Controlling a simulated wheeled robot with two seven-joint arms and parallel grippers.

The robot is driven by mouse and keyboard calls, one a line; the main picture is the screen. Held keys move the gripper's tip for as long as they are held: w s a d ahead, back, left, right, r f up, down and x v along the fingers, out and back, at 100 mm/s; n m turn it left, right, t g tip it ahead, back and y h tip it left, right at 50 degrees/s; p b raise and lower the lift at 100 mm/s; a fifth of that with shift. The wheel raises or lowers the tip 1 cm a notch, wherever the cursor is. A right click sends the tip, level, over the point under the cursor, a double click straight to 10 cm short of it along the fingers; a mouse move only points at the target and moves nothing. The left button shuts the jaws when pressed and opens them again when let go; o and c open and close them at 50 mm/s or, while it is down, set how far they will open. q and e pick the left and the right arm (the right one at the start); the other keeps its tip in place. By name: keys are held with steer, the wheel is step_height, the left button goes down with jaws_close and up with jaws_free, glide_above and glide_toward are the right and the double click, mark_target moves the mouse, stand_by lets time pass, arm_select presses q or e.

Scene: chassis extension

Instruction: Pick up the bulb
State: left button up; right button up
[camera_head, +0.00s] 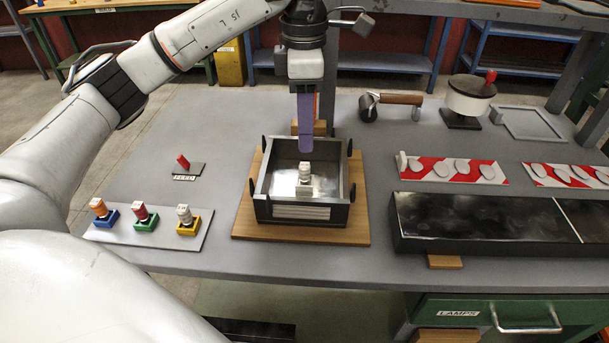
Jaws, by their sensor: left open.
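My left gripper (305,148), with purple fingers seen edge-on, points down into an open dark metal box (309,213). A small whitish upright piece (304,178), which looks like the bulb, stands in the box on its shiny floor. The gripper is open, and its tips are just above and behind the piece in the picture; I cannot tell the exact gap. Similar pieces with an orange top (98,207), a red top (141,212) and a white top (184,213) stand in blue, green and yellow holders on a pale plate at the left. My right gripper is not in view.
The box sits on a wooden board (244,226). A red-handled switch (184,163) stands at the left. A long black panel (480,220), red-striped plates (440,169), a wood-handled tool (395,99) and a round device (470,97) lie at the right.

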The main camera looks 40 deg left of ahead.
mark_target(304, 165)
arm_select(q)
steer(key=n+b, duration=0.1)
steer(key=n, duration=0.1)
steer(key=n+b, duration=0.4)
steer(key=shift+s+d+f+t, duration=0.2)
steer(key=shift+s+t, duration=0.1)
steer(key=shift+t, duration=0.1)
step_height(304, 165, down, 3)
steer(key=n+b, duration=0.1)
steer(key=n, duration=0.1)
steer(key=n+b, duration=0.2)
steer(key=shift+s+f, duration=0.15)
steer(key=shift+f, duration=0.05)
steer(key=shift+w+a+f, duration=0.1)
steer(key=shift+w+f, duration=0.05)
steer(key=shift+f, duration=0.8)
steer(key=shift+w+a+f, duration=0.1)
steer(key=shift+w+f, duration=0.05)
steer(key=shift+f, duration=0.85)
steer(key=shift+w+a+f, duration=0.1)
steer(key=shift+w+f, duration=0.05)
steer(key=shift+f, duration=0.8)
jaws_close()
